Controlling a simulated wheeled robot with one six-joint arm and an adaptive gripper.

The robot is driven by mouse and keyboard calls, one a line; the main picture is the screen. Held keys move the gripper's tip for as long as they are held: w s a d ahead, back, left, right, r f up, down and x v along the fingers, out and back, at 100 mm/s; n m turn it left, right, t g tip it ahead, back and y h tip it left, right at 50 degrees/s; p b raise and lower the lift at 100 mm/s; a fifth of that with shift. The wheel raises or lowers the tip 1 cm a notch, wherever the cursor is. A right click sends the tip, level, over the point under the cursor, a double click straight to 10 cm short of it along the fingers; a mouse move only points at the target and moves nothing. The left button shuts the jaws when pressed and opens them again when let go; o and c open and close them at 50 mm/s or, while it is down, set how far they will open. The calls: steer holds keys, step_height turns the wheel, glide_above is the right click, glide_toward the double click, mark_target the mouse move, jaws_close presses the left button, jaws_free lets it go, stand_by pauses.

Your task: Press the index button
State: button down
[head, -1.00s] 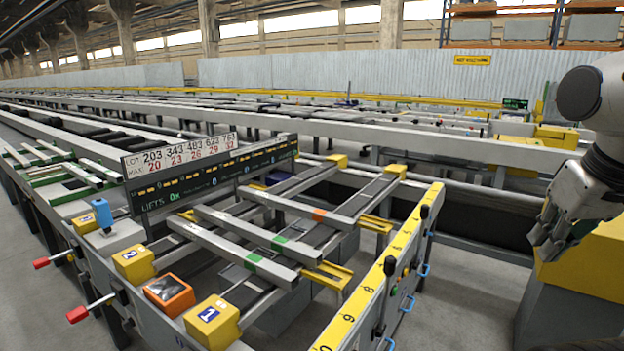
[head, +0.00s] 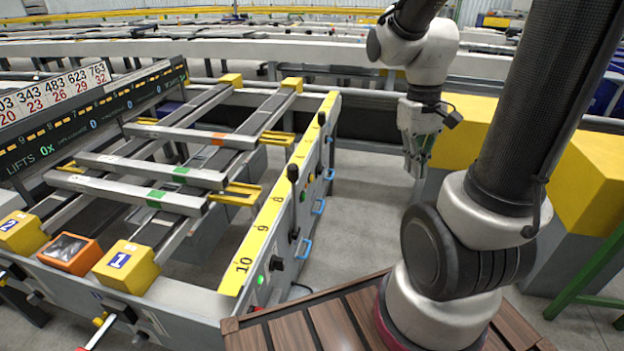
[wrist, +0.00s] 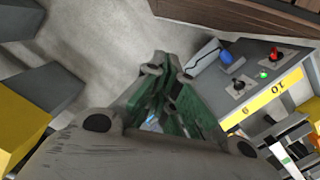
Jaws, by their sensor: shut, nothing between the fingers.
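My gripper (head: 416,165) hangs fingers-down over the floor, right of the table's end panel (head: 275,235) and apart from it. It is shut and empty; its greenish fingers also show in the wrist view (wrist: 165,75). The panel carries a lit green button (head: 260,281) next to a black-knobbed lever (head: 276,263). In the wrist view the green light (wrist: 263,75) sits between a red-topped lever (wrist: 275,56) and a black one (wrist: 239,87). A small green button (head: 303,196) sits farther along the panel. I cannot read which control is the index button.
Blue handles (head: 304,249) stick out from the panel's outer side. A yellow numbered rail (head: 262,225) tops it. Black-knobbed levers (head: 293,173) stand up along it. A yellow block (head: 465,130) stands behind the gripper. Open floor (head: 370,220) lies between the panel and my arm.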

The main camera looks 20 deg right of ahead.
mark_target(311, 178)
steer(key=w+d+f+n+t, duration=0.2)
steer(key=w+f+n, duration=0.35)
steer(key=f, duration=0.85)
steer(key=w+d+f+n+t+y, duration=0.15)
steer(key=w+f+n, duration=0.45)
steer(key=f, duration=0.7)
steer(key=w+d+f+n+t, duration=0.3)
steer(key=w+f, duration=0.5)
steer(key=f, duration=0.6)
steer(key=w+a+r+n+t+y, duration=0.2)
steer(key=w+a+r+n+t, duration=0.1)
steer(key=w+r+n+t, duration=0.7)
steer(key=w+r+n, duration=0.2)
steer(key=w+n, duration=0.1)
steer(key=w, duration=0.1)
steer(key=shift+r+n, duration=0.1)
steer(key=shift+n, duration=0.15)
steer(key=shift+a, duration=0.15)
steer(key=w+a, duration=0.5)
steer(key=a, duration=0.2)
